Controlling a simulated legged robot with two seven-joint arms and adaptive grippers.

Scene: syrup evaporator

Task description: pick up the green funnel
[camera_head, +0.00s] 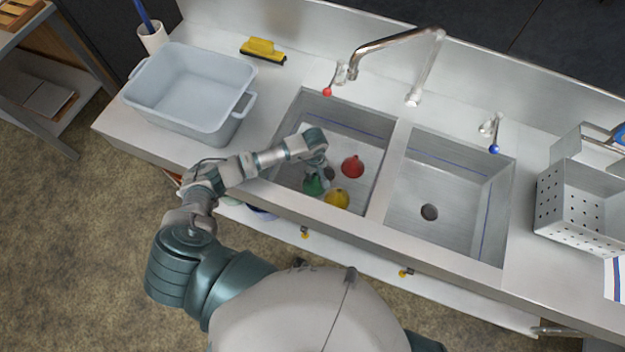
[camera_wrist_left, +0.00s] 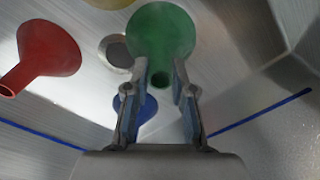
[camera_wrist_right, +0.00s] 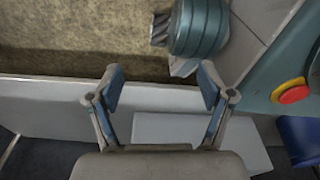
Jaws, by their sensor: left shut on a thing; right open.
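The green funnel (camera_head: 313,186) is in the left sink basin, below my left gripper (camera_head: 320,172). In the left wrist view the green funnel (camera_wrist_left: 161,30) has its wide end away from me and its narrow spout towards me. The fingers of my left gripper (camera_wrist_left: 161,68) are shut on it around the spout end. Whether it touches the basin floor is hard to tell. My right gripper (camera_wrist_right: 160,85) is open and empty in the right wrist view and does not show in the head view.
A red funnel (camera_head: 352,166) and a yellow funnel (camera_head: 337,198) lie close by in the same basin. A blue object (camera_wrist_left: 135,106) shows partly behind the left fingers. The right basin (camera_head: 450,190) is empty. A grey tub (camera_head: 190,95) stands left; a perforated basket (camera_head: 585,205) stands right.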

